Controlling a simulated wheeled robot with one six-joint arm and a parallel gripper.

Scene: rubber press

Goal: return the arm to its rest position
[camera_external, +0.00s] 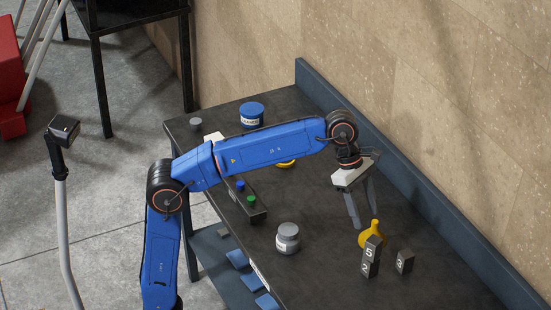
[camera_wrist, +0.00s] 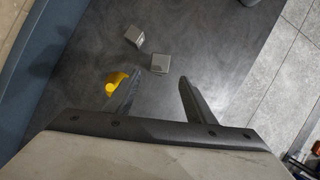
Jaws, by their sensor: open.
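My arm is raised and stretched across the dark worktable (camera_external: 330,285). My gripper (camera_external: 363,220) hangs down over the right part of the table. Its two fingers are apart with nothing between them, as the wrist view (camera_wrist: 160,76) also shows. A yellow rounded object with a narrow neck (camera_external: 372,236) stands just below the fingertips. In the wrist view the yellow object (camera_wrist: 115,80) is beside the left finger, which partly hides it. I cannot tell the exact gap between them.
A grey jar (camera_external: 288,238), a button box (camera_external: 256,213) and a blue tub (camera_external: 251,115) are on the table. A raised back edge (camera_external: 420,195) runs along the wall.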

